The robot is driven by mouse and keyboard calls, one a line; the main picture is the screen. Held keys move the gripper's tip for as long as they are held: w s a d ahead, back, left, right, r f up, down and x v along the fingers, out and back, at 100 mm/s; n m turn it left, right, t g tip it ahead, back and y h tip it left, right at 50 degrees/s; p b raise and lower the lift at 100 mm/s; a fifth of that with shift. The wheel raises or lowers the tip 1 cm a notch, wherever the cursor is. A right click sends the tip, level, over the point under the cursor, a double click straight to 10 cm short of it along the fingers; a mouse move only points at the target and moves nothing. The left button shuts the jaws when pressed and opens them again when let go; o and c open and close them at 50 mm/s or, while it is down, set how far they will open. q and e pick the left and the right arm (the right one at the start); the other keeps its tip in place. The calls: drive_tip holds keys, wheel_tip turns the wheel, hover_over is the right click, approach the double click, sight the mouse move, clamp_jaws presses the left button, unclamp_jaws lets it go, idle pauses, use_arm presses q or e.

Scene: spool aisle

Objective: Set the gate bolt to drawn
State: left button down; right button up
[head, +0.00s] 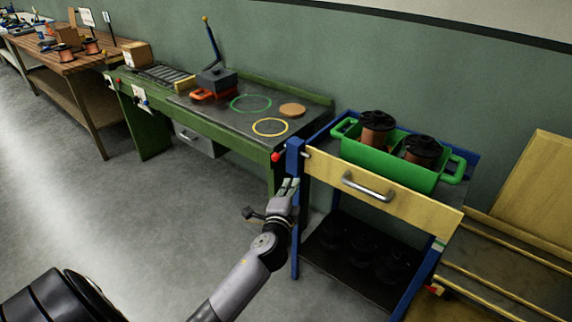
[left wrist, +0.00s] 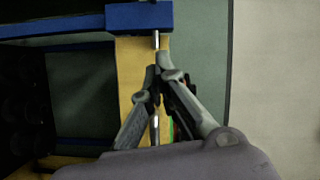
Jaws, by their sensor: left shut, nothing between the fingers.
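The gate bolt shows as a red knob (head: 276,156) on the left of a blue post block (head: 293,155), with a short metal rod end (head: 307,155) on the block's right, by the yellow gate panel (head: 400,203). In the left wrist view the metal rod (left wrist: 156,40) comes out of the blue block (left wrist: 138,16) over the yellow panel (left wrist: 130,70). My left gripper (head: 291,183) is shut and empty, just below the block in the head view. In the left wrist view its fingertips (left wrist: 158,70) meet near the rod; contact cannot be told. My right gripper is out of view.
The panel carries a metal handle (head: 368,187). A green crate (head: 390,161) with spools sits on the cart above it. A green workbench (head: 230,128) stands to the left, wooden boards (head: 525,220) to the right. The floor (head: 130,200) in front is clear.

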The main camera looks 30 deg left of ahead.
sight(276, 159)
use_arm(q)
drive_tip(key=w+a+f, duration=0.1)
drive_tip(key=w+a, duration=0.6)
drive_tip(key=w, duration=0.1)
drive_tip(key=shift+w+a+f, duration=0.15)
drive_tip(key=shift+w+a, duration=0.05)
drive_tip(key=shift+w, duration=0.2)
drive_tip(key=a, duration=0.3)
drive_tip(key=shift+w+a, duration=0.15)
drive_tip(key=shift+a, duration=0.5)
drive_tip(key=shift+d, duration=0.1)
